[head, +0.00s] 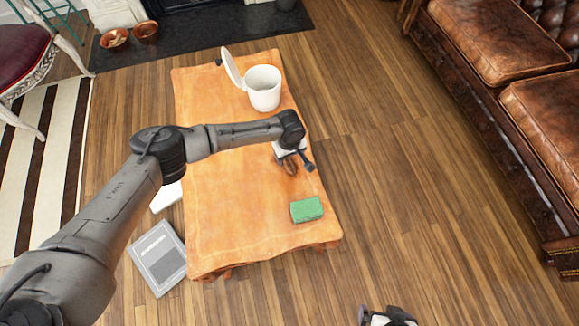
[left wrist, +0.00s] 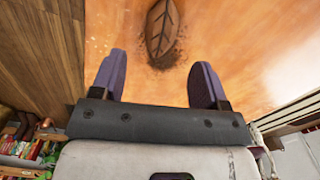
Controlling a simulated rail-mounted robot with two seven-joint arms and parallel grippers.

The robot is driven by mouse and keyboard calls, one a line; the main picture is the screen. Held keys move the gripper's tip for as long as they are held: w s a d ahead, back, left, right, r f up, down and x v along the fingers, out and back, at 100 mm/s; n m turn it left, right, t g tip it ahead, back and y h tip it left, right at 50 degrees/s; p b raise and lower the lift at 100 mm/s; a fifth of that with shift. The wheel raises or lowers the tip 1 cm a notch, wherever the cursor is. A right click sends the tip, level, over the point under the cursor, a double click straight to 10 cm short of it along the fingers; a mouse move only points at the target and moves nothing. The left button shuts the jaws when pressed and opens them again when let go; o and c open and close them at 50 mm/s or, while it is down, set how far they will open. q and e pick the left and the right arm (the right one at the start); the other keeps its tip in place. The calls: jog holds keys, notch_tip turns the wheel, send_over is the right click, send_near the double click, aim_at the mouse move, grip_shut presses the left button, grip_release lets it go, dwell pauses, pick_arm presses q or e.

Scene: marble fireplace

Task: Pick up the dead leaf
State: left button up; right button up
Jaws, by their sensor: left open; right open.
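The dead leaf (left wrist: 162,28) is brown with dark veins and lies on the orange wooden table (head: 235,225), with dark crumbs around it. In the head view the leaf (head: 290,167) shows just below my left gripper and is partly covered by it. My left gripper (head: 297,163) is open and empty over the table's right side. In the left wrist view its two fingers (left wrist: 162,82) are spread, and the leaf lies beyond the fingertips, roughly centred between them. My right gripper (head: 388,318) shows only in part at the bottom edge of the head view, away from the table.
A white bin (head: 264,90) with its lid (head: 233,68) raised stands at the table's far end. A green block (head: 306,209) lies near the front right corner. A grey book (head: 158,258) lies on the floor left of the table. A brown leather sofa (head: 500,60) stands at the right.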

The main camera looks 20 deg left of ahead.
aim_at(289, 163)
pick_arm(q)
jog(key=shift+f, duration=0.3)
notch_tip(289, 163, down, 4)
jog(key=b, duration=0.3)
jog(key=shift+s+r, duration=0.1)
jog(key=shift+f+b, duration=0.6)
jog(key=shift+f, duration=0.05)
jog(key=shift+c, duration=0.9)
jog(key=c, duration=0.8)
jog(key=shift+r, duration=0.15)
